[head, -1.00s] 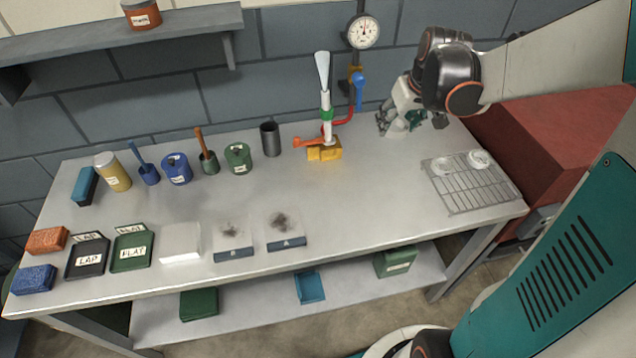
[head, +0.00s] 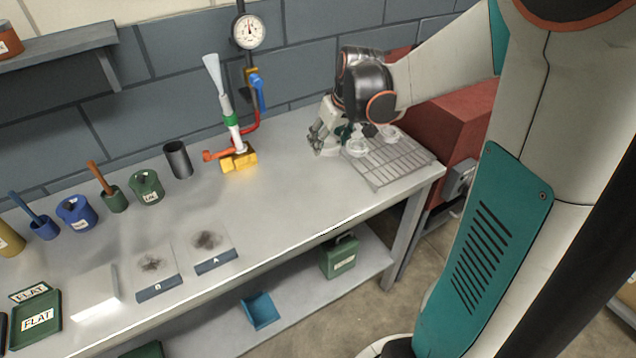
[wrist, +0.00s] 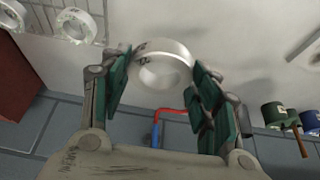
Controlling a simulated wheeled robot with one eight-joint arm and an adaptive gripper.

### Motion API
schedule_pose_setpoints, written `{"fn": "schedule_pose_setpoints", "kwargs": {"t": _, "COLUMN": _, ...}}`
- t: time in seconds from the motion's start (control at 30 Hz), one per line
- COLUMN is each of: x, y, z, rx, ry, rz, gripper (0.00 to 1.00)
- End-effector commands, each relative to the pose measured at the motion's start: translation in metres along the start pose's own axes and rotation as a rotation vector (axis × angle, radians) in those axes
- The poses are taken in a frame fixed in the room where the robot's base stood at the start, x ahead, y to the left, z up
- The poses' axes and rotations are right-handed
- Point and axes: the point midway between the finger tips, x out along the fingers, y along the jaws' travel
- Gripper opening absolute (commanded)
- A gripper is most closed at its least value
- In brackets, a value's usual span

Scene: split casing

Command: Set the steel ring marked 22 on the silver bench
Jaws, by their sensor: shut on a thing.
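My gripper (wrist: 160,85) is shut on a pale steel ring (wrist: 165,62), which sits between its green finger pads. In the head view my gripper (head: 325,142) is over the back right of the silver bench (head: 285,195), left of the wire rack. The held ring cannot be made out there. Whether it touches the bench cannot be told. Two other rings, one (head: 357,147) and another (head: 389,132), lie on the rack; they also show at the upper left of the wrist view (wrist: 75,24).
The wire rack (head: 395,165) is at the bench's right end, before a red block (head: 445,115). The bench's middle front is clear.

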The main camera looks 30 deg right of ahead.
Motion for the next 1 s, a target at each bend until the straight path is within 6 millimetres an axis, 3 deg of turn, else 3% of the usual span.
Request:
{"fn": "schedule_pose_setpoints", "kwargs": {"t": 0.1, "x": 0.031, "y": 0.000, "z": 0.012, "rx": 0.000, "ry": 0.000, "rz": 0.000, "gripper": 0.18}}
{"fn": "schedule_pose_setpoints", "kwargs": {"t": 0.4, "x": 0.089, "y": 0.000, "z": 0.036, "rx": 0.001, "ry": 0.001, "rz": 0.000, "gripper": 0.18}}
{"fn": "schedule_pose_setpoints", "kwargs": {"t": 0.7, "x": 0.108, "y": 0.000, "z": 0.044, "rx": 0.001, "ry": 0.000, "rz": 0.000, "gripper": 0.18}}
{"fn": "schedule_pose_setpoints", "kwargs": {"t": 1.0, "x": 0.142, "y": 0.000, "z": 0.058, "rx": 0.001, "ry": 0.001, "rz": 0.000, "gripper": 0.18}}
